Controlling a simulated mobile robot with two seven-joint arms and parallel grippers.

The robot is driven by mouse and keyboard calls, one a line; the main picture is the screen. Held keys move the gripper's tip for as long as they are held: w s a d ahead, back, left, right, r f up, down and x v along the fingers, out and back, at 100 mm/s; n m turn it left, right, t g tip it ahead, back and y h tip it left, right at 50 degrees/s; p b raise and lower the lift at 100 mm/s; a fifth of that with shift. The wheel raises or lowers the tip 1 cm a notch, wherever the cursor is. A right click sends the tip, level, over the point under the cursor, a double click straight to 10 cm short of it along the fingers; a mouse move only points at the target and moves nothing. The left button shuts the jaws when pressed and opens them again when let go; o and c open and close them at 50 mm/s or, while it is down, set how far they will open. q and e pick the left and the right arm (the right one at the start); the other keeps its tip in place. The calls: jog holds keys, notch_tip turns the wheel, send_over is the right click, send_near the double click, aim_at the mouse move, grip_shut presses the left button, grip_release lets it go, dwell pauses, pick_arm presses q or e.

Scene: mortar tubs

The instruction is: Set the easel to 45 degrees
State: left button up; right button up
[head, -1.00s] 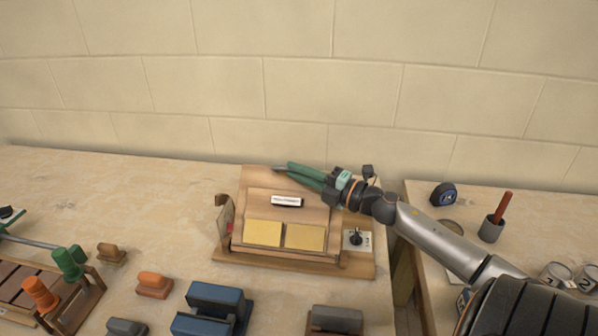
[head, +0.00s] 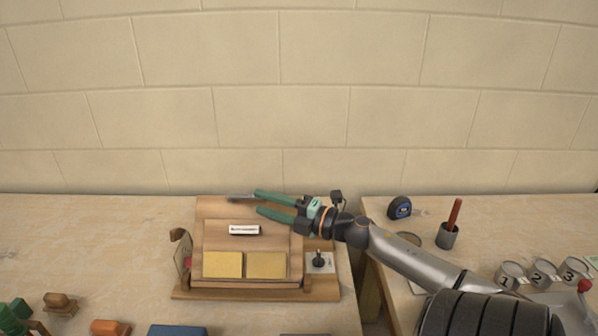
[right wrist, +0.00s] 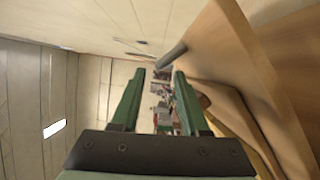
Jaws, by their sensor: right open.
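The wooden easel (head: 212,236) stands on the table in the head view, its board leaning back on a wooden base. It carries a white label strip and two yellow panels. A short dark grey rod (head: 240,198) shows at its top edge; the right wrist view shows it too (right wrist: 172,55). In the right wrist view the rod lies just beyond the fingertips (right wrist: 158,76), nearer the right finger. Whether they touch is unclear. My left gripper is out of view.
A small dark knob on a pale plate (head: 319,262) sits at the base's right. A gap separates the right table, which holds a tape measure (head: 400,208), a grey cup with a red handle (head: 447,236) and numbered tins (head: 511,274). A wall stands close behind.

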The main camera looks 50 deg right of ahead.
jog(key=v, duration=0.9)
jog(key=shift+s, duration=0.2)
jog(key=shift+f, duration=0.1)
